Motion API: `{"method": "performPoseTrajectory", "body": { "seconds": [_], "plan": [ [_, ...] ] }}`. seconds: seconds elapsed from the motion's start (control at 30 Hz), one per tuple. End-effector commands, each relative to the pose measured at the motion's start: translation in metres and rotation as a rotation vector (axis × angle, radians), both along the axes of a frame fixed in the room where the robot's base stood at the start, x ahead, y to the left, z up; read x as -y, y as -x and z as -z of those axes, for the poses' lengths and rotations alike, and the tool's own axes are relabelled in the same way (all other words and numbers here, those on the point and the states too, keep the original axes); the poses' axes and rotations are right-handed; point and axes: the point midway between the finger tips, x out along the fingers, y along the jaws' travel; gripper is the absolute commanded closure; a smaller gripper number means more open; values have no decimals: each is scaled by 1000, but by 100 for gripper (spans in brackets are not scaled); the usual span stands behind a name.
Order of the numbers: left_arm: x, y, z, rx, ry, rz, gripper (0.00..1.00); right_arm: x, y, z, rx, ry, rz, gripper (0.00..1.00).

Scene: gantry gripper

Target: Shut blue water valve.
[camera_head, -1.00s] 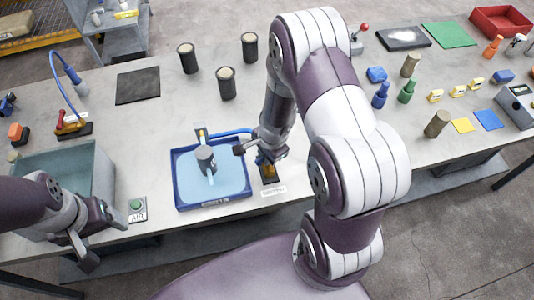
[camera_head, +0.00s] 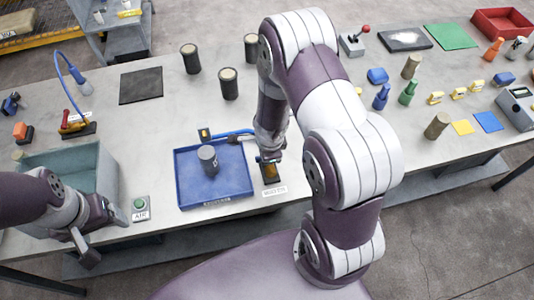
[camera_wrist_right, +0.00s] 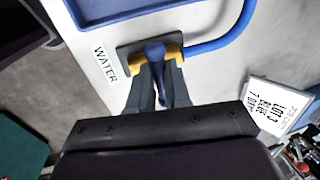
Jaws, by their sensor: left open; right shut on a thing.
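The blue water valve has a dark base with yellow parts and a blue handle (camera_wrist_right: 154,50), beside the WATER label (camera_wrist_right: 105,64) in the right wrist view. In the head view its base (camera_head: 270,178) sits right of the blue tray, partly hidden by my right gripper (camera_head: 268,157). My right gripper, also in the wrist view (camera_wrist_right: 156,84), is shut on the blue handle from above. My left gripper (camera_head: 107,238) is open and empty at the table's front left, near the green AIR button.
The blue tray (camera_head: 238,186) holds a dark cylinder (camera_head: 208,160); no water shows in it. A blue hose (camera_wrist_right: 222,40) runs from the valve. The green AIR button (camera_head: 140,204) and a teal bin (camera_head: 108,176) are at left. Dark cylinders stand behind.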

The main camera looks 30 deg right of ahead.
Motion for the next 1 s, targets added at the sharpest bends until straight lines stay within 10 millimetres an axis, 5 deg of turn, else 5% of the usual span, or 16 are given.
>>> {"method": "performPoseTrajectory", "body": {
  "seconds": [0.23,0.27,0.33,0.67,1.0],
  "plan": [
    [0,0,0,0,0,0,22,1,-3,-2,9,3,1,100],
    [0,0,0,0,0,0,22,1,-3,-2,9,3,1,76],
    [0,0,0,0,0,0,22,1,-3,-2,8,3,1,58],
    [0,0,-3,0,0,0,22,0,0,-5,3,1,0,58],
    [0,0,-47,0,0,0,22,-3,14,-88,4,1,0,58]
  ]
}}
